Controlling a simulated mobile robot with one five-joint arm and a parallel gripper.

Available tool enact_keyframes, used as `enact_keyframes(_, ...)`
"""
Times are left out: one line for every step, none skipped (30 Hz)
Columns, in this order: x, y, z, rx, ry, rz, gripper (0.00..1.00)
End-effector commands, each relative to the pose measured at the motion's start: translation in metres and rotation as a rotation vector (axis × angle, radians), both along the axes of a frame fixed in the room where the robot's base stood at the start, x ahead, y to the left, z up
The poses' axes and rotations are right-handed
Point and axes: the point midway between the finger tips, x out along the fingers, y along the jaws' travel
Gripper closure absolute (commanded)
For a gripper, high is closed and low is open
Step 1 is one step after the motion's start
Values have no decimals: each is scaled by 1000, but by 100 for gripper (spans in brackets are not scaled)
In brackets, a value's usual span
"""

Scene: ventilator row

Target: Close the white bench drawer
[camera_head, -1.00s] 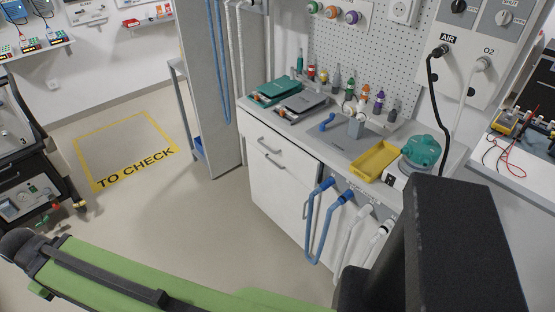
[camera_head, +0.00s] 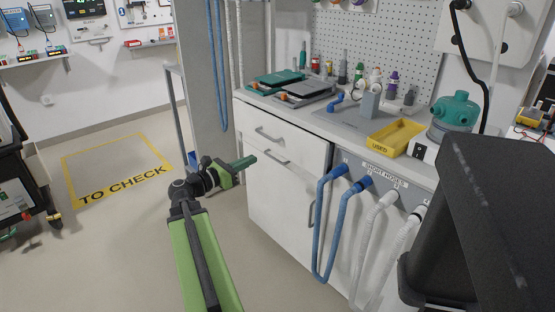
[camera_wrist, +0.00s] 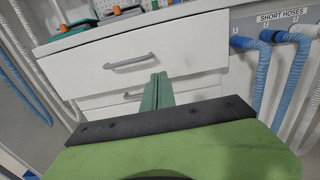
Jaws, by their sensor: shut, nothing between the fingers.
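The white bench drawer (camera_head: 285,142) is the upper drawer of the bench, with a grey bar handle (camera_head: 268,134). It fills much of the wrist view (camera_wrist: 140,58), with its handle (camera_wrist: 134,62) above my fingertips. Its right edge shows a dark line against the bench; how far it stands out I cannot tell. A second drawer front with its own handle (camera_head: 275,158) lies below. My gripper (camera_head: 250,161) is shut and empty, its green fingers (camera_wrist: 158,85) pointing towards the drawer fronts. Whether the tips touch is not clear.
Blue hoses (camera_head: 318,225) and white hoses (camera_head: 372,245) hang from the bench front, right of the drawers. The benchtop holds dark cases (camera_head: 305,90) and a yellow tray (camera_head: 392,138). Floor left of the bench is clear, around the TO CHECK marking (camera_head: 118,170).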

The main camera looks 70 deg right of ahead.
Motion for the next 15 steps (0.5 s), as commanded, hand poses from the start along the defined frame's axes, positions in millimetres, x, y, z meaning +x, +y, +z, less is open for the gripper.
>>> enact_keyframes(-1, -2, 2, 0, -1, 0, 100)
enact_keyframes(-2, -3, 2, 0, -2, 0, 100)
enact_keyframes(-4, -7, 1, 1, -3, 0, 100)
enact_keyframes(-6, -10, 1, 0, -4, -1, 100)
enact_keyframes(-9, -14, 1, 0, -4, -2, 100)
enact_keyframes(-13, -21, 1, 0, -4, -3, 100)
enact_keyframes(-16, -26, 1, 0, -5, -2, 100)
enact_keyframes(-20, -32, 1, 0, -5, -3, 100)
enact_keyframes(-24, -40, 1, 0, -5, -3, 100)
enact_keyframes(-28, -45, 1, 0, -5, -3, 100)
enact_keyframes(-32, -51, 1, 0, -5, -4, 100)
enact_keyframes(-36, -58, 1, 0, -6, -2, 100)
enact_keyframes(-40, -64, 1, 1, -6, -4, 100)
enact_keyframes(-44, -70, 1, 1, -6, -3, 100)
enact_keyframes(-48, -77, 1, 1, -6, -3, 100)
